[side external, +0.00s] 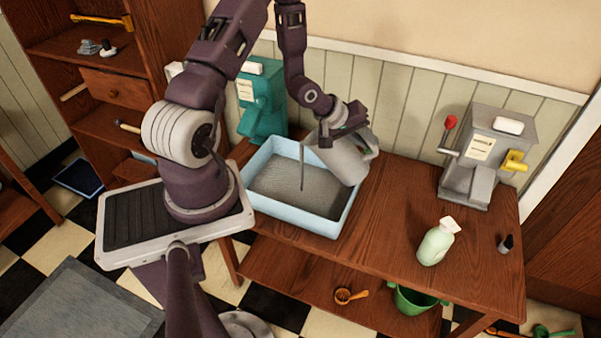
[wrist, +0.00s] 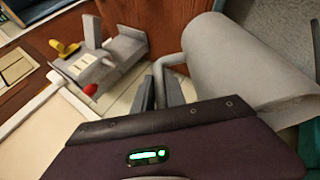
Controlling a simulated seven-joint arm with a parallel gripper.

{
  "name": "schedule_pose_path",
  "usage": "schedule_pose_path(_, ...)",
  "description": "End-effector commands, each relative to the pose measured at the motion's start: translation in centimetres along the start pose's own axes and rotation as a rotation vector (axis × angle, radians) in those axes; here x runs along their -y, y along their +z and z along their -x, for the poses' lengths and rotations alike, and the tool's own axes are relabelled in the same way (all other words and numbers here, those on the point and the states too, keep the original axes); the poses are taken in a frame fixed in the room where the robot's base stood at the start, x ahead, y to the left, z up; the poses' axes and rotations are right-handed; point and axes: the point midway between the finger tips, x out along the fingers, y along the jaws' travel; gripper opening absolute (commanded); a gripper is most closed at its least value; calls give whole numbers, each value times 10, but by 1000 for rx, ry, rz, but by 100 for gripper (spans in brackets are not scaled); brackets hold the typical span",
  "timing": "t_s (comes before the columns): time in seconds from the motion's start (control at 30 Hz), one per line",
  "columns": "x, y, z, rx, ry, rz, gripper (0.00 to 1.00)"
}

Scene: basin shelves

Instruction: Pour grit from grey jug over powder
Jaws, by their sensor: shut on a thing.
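The grey jug (side external: 347,158) is tilted over the right part of the light blue basin (side external: 327,228), its mouth toward the left. A thin dark stream of grit (side external: 302,168) falls from it into the basin. Grey grainy material (side external: 285,190) covers the basin floor; I cannot tell powder from grit in it. My gripper (side external: 343,120) is above the jug. In the wrist view my gripper (wrist: 161,93) is shut on the handle of the jug (wrist: 245,62). The inside of the jug is hidden.
A teal machine (side external: 262,105) stands behind the basin. A grey machine (side external: 484,155) with a red-knobbed lever and a pale green bottle (side external: 436,243) stand at the right of the wooden table (side external: 385,235). A small dark bottle (side external: 506,244) is near the right edge.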

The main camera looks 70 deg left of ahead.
Motion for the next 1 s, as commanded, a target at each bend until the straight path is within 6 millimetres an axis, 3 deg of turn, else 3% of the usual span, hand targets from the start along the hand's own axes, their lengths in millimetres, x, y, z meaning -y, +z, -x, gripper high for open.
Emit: schedule_pose_path(1.0, 2, -3, 6, -2, 93, 39, 0)
